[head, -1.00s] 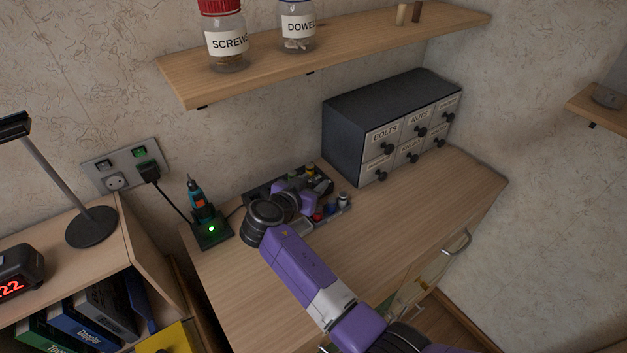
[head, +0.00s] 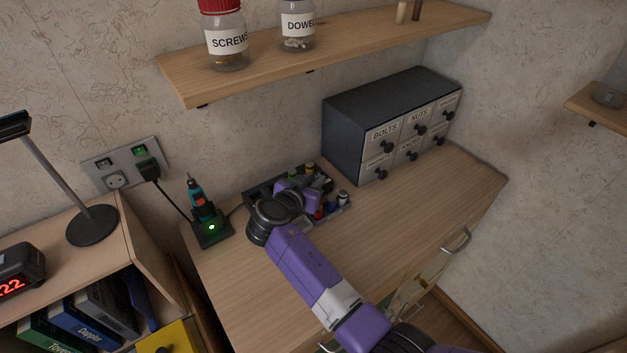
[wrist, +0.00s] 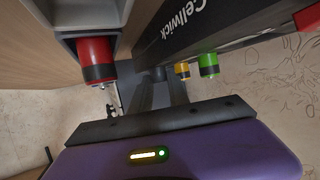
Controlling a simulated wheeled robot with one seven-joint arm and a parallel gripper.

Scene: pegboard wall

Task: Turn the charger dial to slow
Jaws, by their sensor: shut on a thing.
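The charger (head: 259,189) is a dark unit on the desk by the wall. Its black face with the word "Cellwick" shows in the wrist view (wrist: 205,18). My purple gripper (head: 300,190) reaches over the charger and covers much of it in the head view. In the wrist view the dark fingers of my gripper (wrist: 164,82) are shut on a small dark part at the charger, which I take to be the dial. The fingers hide most of it, and I cannot read its setting.
Around the fingers are a red cylinder (wrist: 95,60), a yellow one (wrist: 182,70) and a green one (wrist: 208,65). A small tool in a lit stand (head: 211,227) is left of the charger. A drawer cabinet (head: 345,140) stands right; a shelf (head: 345,42) hangs above. The desk's right side is clear.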

